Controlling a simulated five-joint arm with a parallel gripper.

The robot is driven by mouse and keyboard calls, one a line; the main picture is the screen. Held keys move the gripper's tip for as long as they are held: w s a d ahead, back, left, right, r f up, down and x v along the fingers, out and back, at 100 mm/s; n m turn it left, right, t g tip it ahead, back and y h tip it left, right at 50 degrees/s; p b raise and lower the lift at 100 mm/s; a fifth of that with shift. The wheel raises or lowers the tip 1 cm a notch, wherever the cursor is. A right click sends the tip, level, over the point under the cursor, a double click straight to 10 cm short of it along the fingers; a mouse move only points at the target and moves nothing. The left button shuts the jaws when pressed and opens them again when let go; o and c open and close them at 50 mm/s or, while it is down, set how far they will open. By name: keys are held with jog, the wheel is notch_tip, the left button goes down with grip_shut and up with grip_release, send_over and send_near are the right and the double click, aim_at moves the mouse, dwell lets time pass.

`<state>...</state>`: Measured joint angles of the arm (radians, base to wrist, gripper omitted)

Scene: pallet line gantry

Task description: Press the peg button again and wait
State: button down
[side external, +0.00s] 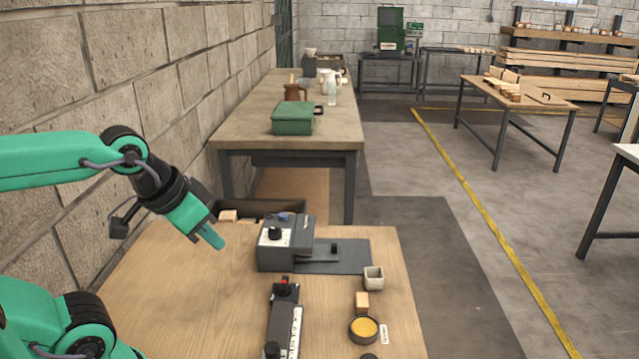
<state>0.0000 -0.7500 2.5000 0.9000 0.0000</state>
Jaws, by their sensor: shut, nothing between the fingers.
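My gripper (218,243) is shut and empty, pointing down and right over the left part of the wooden table. It is left of the grey box (294,252) and appears apart from it. The grey box has a black knob (275,233) on a white plate and a small blue piece on top. A dark plate with a small black post (334,248) extends to its right. In front of it, a long dark panel (284,318) carries a red piece (284,283) at its far end and a black knob (271,349) at its near end. I cannot tell which is the peg button.
A pale cup (373,279), a wooden block (362,302) and a round dark dish with yellow contents (364,329) stand on the right. A dark tray (262,207) with a pale block sits at the back. The table's left part is clear; a block wall rises beyond.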

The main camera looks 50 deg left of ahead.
jog(key=shift+w, duration=0.1)
dwell(0.8)
jog(key=n+t+y, duration=0.3)
jog(key=n, duration=1.1)
send_over(281, 217)
jog(key=shift+f, duration=2.35)
jog(key=shift+f, duration=0.15)
jog(key=shift+f, duration=4.3)
